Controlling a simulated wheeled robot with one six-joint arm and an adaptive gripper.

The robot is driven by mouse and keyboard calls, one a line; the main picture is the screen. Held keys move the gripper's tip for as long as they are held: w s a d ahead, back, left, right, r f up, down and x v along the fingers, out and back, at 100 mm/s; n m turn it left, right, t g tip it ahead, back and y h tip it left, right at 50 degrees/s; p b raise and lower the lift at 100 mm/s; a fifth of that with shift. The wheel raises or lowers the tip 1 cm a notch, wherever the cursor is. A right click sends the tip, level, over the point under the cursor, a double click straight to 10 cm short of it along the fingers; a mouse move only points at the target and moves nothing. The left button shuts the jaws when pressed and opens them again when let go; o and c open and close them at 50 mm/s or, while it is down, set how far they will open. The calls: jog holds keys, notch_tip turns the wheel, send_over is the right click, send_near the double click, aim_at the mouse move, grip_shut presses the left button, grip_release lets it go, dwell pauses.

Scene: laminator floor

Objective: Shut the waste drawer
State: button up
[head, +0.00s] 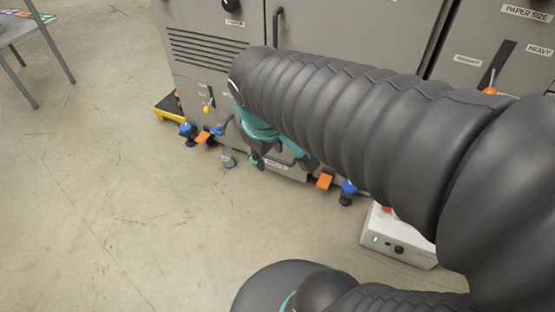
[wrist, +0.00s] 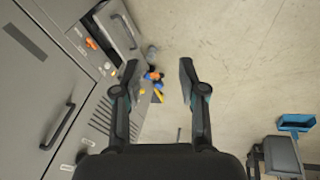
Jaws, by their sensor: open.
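The waste drawer (head: 290,172) is low on the grey machine's front in the head view, mostly hidden behind my arm and gripper. In the wrist view the drawer (wrist: 113,25), with a dark bar handle, is at the upper left. It appears to stand out from the panel, but I cannot tell how far. My gripper (head: 281,160) hangs in front of the drawer in the head view, its fingers apart. In the wrist view my gripper (wrist: 158,76) is open and empty, with floor between the fingers. I see no contact with the drawer.
A small clear jar (head: 228,157) stands on the floor nearby. A yellow-black step (head: 167,108) is at the left, a white box (head: 398,243) at the right.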

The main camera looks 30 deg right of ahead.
jog(key=w+d+f+n+g+h+b, duration=0.1)
jog(key=w+d+f+n+g+h, duration=0.2)
jog(key=w+f+n, duration=0.6)
jog(key=w+d+f+n+g+h, duration=0.1)
jog(key=w+d+f+n+h, duration=0.3)
jog(key=w+f+n, duration=0.55)
jog(key=w+a+f+n+t+h+b, duration=0.1)
jog(key=w+f+n+h, duration=0.4)
jog(key=w+f+n, duration=0.45)
jog(key=n+t+h, duration=0.1)
jog(key=n+t, duration=0.3)
jog(key=n, duration=0.4)
send_near(273, 158)
jog(key=x, duration=1)
jog(key=shift+f, duration=0.4)
grip_shut()
jog(key=shift+d+b, duration=0.1)
jog(key=shift+b, duration=0.2)
